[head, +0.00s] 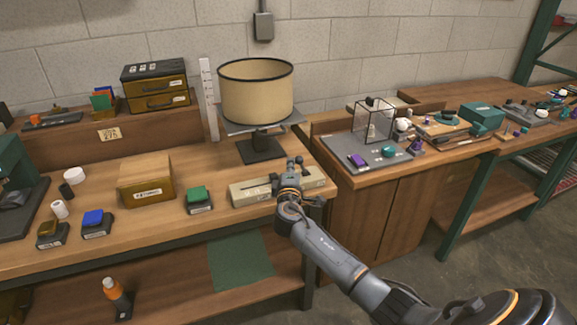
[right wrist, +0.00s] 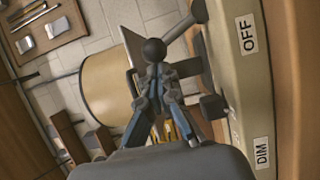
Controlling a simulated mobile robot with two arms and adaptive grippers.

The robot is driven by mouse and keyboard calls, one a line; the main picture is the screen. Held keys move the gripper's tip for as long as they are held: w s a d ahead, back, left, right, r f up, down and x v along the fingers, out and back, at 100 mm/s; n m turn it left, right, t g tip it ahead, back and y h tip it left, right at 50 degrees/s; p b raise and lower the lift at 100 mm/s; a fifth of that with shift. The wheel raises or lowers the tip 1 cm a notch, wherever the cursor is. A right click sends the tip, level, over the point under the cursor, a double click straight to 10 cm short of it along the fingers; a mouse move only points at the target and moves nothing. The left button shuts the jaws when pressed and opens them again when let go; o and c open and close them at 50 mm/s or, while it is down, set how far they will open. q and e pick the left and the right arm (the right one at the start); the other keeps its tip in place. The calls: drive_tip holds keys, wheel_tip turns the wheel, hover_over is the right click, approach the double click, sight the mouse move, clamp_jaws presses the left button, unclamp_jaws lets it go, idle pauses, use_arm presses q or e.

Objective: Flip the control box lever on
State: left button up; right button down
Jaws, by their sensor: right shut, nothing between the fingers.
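The control box (head: 247,194) is a long beige box on the left workbench near its right end, partly hidden by my right gripper (head: 291,174). It fills the right side of the right wrist view (right wrist: 240,88), with an OFF label (right wrist: 248,34) and a DIM label (right wrist: 262,153). The lever is a grey rod (right wrist: 180,33) with a black ball knob (right wrist: 154,50). My right gripper (right wrist: 155,76) is shut and empty, its fingertips just by the knob. Whether they touch it I cannot tell. My left gripper is out of view.
A lamp with a beige drum shade (head: 256,97) stands behind the control box. A cardboard box (head: 146,185) and a green block on a dark stand (head: 198,199) are to its left. A second bench at right holds a dark board (head: 358,142) with small parts.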

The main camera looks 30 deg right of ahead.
sight(302, 179)
drive_tip(key=shift+s+d+r+m+p, duration=0.15)
drive_tip(key=shift+d+r+m+p, duration=0.45)
drive_tip(key=shift+m, duration=0.2)
drive_tip(key=m+p, duration=0.1)
drive_tip(key=d+r+m+y+p, duration=0.1)
drive_tip(key=d+m+g+p, duration=0.1)
drive_tip(key=shift+s+d+r+p, duration=0.2)
drive_tip(key=shift+s+p, duration=0.1)
drive_tip(key=shift+p, duration=0.05)
drive_tip(key=shift+s+d+m+g+y+p, duration=0.15)
drive_tip(key=shift+d+m+y+p, duration=0.25)
drive_tip(key=shift+d+m+p, duration=0.2)
drive_tip(key=shift+s+d+m+g+y+p, duration=0.15)
drive_tip(key=shift+d+m+y+p, duration=0.25)
drive_tip(key=shift+d+m+p, duration=0.15)
drive_tip(key=shift+s+d+f+p, duration=0.1)
drive_tip(key=shift+d+f+p, duration=0.05)
drive_tip(key=shift+d+p, duration=0.3)
drive_tip(key=shift+d, duration=0.1)
